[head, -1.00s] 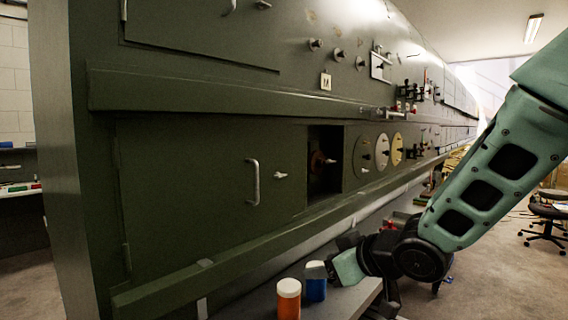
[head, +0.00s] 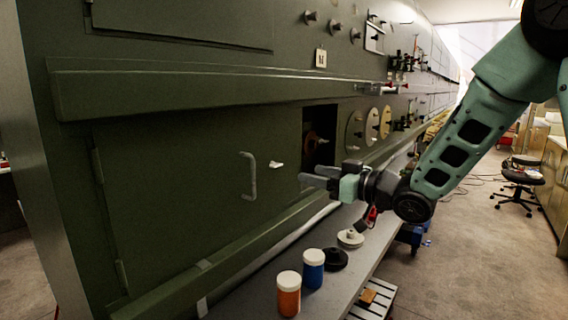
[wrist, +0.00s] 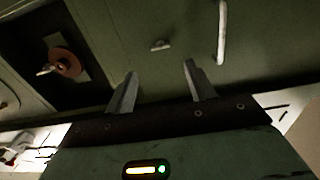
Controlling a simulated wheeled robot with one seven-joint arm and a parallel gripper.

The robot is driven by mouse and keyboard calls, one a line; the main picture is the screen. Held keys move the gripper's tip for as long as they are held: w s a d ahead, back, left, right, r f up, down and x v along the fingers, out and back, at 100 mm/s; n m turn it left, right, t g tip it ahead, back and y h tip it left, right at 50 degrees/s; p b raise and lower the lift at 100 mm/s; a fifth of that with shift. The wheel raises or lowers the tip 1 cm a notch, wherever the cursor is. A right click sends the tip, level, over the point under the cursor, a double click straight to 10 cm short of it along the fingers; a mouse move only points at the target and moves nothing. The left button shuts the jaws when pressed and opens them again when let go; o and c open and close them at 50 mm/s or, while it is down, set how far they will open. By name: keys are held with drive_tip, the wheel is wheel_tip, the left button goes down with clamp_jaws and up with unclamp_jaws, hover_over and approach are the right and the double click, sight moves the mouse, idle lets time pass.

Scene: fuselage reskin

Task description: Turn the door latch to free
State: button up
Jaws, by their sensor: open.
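The door latch (head: 277,165) is a small pale knob on the green door (head: 190,190), just right of the door's vertical bar handle (head: 249,176). In the wrist view the latch (wrist: 161,45) lies beyond and between my fingertips, with the bar handle (wrist: 222,32) to its right. My gripper (head: 312,178) is to the right of the latch and slightly lower in the head view. In the wrist view my gripper (wrist: 160,82) has its two fingers apart, with nothing between them. The gap to the latch is hard to judge.
A dark square opening (head: 319,135) with a reddish fitting is right of the door. Below, a grey ledge (head: 250,292) holds an orange jar (head: 289,295), a blue jar (head: 313,270), a black disc (head: 334,260) and a white disc (head: 350,238). A long rail (head: 220,90) runs above the door.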

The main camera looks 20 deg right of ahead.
sight(276, 163)
drive_tip(key=p+x, duration=0.2)
drive_tip(key=x, duration=0.7)
drive_tip(key=shift+w+a, duration=0.25)
drive_tip(key=c, duration=1)
